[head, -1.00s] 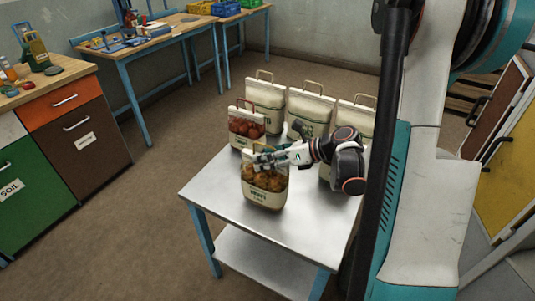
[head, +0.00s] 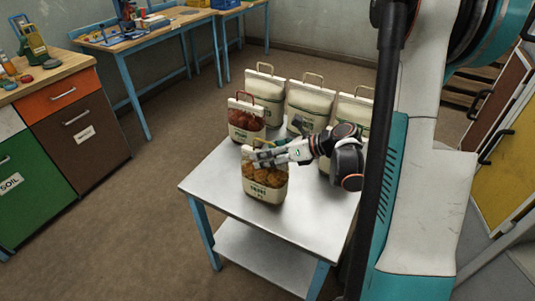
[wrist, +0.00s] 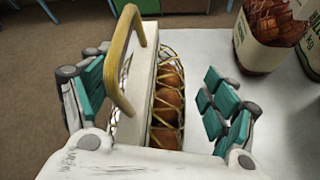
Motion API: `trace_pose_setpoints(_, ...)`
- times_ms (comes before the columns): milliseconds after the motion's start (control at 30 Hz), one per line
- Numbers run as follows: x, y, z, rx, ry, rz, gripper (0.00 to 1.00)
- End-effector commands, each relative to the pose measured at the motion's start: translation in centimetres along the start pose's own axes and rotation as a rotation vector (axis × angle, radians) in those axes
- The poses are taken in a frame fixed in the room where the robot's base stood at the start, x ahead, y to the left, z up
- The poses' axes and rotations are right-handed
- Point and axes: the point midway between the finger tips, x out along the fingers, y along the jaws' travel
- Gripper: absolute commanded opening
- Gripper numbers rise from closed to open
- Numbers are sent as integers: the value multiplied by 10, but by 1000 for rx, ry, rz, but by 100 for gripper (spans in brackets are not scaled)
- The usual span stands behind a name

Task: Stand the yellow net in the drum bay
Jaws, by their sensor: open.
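The yellow net (head: 263,178), a sack with a cream top and base, a yellow handle and orange-brown contents behind yellow mesh, stands upright on the metal table. It also shows in the wrist view (wrist: 165,110), with its handle (wrist: 122,65) rising toward the camera. My gripper (head: 262,158) is at the top of this sack. In the wrist view my gripper (wrist: 150,95) is open, with teal finger pads on either side of the sack's top and a gap to the right pad. I cannot make out the drum bay.
A red net sack (head: 246,122) stands just behind the yellow one. Larger cream sacks (head: 310,105) stand along the table's back. The metal table (head: 295,230) is bare at the front. A brown and orange cabinet (head: 85,130) is at left, beside a green bin front.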

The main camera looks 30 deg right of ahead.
Motion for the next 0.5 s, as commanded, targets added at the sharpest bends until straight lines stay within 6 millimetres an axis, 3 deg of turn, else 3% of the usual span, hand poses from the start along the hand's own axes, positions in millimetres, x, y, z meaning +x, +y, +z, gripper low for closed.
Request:
trace_pose_setpoints(167, -17, 0, 3, 2, -1, -2, 80)
trace_pose_setpoints(500, -86, 0, 4, 2, -2, -3, 80)
